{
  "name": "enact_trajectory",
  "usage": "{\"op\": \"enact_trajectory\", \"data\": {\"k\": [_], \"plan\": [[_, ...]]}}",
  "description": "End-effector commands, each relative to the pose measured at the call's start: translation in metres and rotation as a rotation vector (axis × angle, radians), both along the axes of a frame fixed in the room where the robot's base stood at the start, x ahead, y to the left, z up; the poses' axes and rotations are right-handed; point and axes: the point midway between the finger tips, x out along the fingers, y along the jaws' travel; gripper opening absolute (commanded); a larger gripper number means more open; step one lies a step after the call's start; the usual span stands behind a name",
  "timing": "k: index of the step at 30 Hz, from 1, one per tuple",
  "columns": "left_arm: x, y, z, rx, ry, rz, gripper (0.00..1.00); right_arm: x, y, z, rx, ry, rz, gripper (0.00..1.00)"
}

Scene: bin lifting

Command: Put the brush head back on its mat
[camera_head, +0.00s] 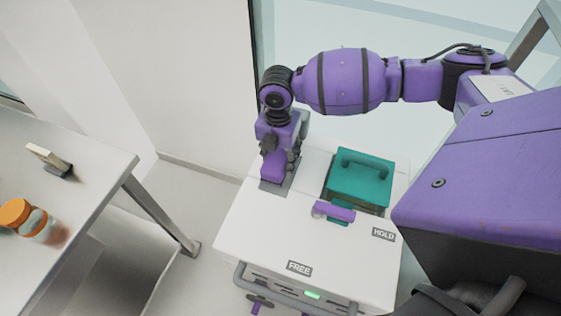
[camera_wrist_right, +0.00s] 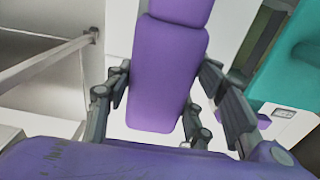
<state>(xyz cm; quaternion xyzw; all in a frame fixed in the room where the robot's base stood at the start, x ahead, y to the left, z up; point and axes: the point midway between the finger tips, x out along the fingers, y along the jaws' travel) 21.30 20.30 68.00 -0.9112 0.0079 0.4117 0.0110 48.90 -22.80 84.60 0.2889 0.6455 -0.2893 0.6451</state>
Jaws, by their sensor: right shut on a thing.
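My right gripper (camera_head: 280,159) points down over the back left of the white cabinet top. It is shut on a long purple block, which I take for the brush head (camera_head: 273,166). In the right wrist view the purple brush head (camera_wrist_right: 166,85) stands between the dark fingers of the right gripper (camera_wrist_right: 160,105). In the head view a dark grey patch, likely the mat (camera_head: 277,188), shows just under the purple block. The gripper hides part of it, and I cannot tell whether the block touches it. My left gripper is not in view.
A teal box with a handle (camera_head: 360,178) sits in the cabinet top (camera_head: 250,235), right of my gripper. A purple lever (camera_head: 335,211) lies before it, near the FREE and HOLD labels. A table (camera_head: 85,165) at left holds orange-lidded jars (camera_head: 17,212).

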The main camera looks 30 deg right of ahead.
Motion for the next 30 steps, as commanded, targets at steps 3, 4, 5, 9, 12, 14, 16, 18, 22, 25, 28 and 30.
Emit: {"op": "enact_trajectory", "data": {"k": [3,4,5,9,12,14,16,18,22,25,28,30], "plan": [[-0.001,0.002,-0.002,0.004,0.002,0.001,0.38,0.008,-0.008,-0.012,0.000,-0.001,-0.001,0.29],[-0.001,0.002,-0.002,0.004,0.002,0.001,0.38,0.009,-0.008,-0.013,0.001,-0.002,-0.001,0.29],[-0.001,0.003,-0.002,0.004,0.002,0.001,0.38,0.010,-0.009,-0.014,0.001,-0.002,0.000,0.29],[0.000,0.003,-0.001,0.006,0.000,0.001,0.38,0.014,-0.013,-0.021,0.000,-0.003,-0.001,0.29],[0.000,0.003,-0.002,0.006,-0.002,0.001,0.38,0.015,-0.015,-0.035,0.001,0.000,0.000,0.29],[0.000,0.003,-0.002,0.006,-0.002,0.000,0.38,0.015,-0.015,-0.045,0.001,0.001,0.000,0.29],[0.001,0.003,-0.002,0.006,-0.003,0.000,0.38,0.015,-0.015,-0.053,0.001,-0.001,0.000,0.29],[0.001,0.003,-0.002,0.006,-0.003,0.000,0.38,0.016,-0.015,-0.055,0.001,-0.004,0.000,0.29],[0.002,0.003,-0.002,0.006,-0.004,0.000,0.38,0.016,-0.015,-0.054,0.000,-0.005,0.000,0.29],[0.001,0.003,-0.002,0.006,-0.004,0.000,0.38,0.016,-0.015,-0.055,0.001,-0.004,0.000,0.29],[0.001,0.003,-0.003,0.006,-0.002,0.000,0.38,0.015,-0.015,-0.059,0.001,-0.004,-0.001,0.29],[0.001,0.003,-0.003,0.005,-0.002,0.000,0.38,0.015,-0.016,-0.059,0.001,-0.004,0.000,0.55]]}}
